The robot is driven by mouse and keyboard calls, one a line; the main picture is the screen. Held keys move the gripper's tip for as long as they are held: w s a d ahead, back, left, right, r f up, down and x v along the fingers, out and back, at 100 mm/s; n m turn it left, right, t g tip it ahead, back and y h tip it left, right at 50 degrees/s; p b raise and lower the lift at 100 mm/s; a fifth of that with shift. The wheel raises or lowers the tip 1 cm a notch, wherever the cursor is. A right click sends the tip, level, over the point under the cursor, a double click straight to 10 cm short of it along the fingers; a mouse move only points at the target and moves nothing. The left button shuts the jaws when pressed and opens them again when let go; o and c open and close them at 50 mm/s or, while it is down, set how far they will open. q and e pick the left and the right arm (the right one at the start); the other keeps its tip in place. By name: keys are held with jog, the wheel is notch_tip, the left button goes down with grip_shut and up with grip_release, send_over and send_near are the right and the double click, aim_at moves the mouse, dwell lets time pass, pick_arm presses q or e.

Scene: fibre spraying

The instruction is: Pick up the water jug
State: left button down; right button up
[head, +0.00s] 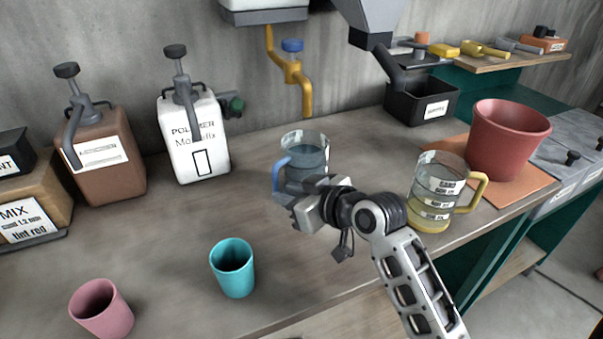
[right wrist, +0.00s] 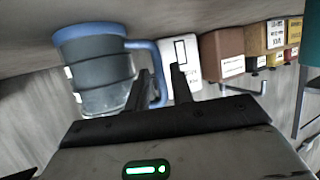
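The water jug, a clear jug with a blue handle (head: 306,157), stands on the bench below the yellow tap. It also shows in the right wrist view (right wrist: 95,70), with its blue rim and handle. My right gripper (head: 297,208) is at the near side of the jug and hides its lower part in the head view. In the right wrist view its two dark fingers (right wrist: 162,80) stand apart, with the blue handle between them. A gap shows beside the handle, so the fingers look open around it. My left gripper is not in view.
A second jug with a yellow handle (head: 431,198) stands right of my right arm, near a red pot (head: 506,140). A teal cup (head: 232,268) and a pink cup (head: 102,308) stand at the front left. A yellow tap (head: 298,75) hangs above the water jug.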

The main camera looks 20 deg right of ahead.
aim_at(276, 190)
jog(key=x, duration=0.5)
jog(key=shift+w+d+f, duration=0.1)
jog(key=shift+d+f, duration=0.05)
jog(key=shift+f, duration=0.05)
grip_shut()
dwell(0.7)
dwell(0.4)
jog(key=shift+r, duration=0.15)
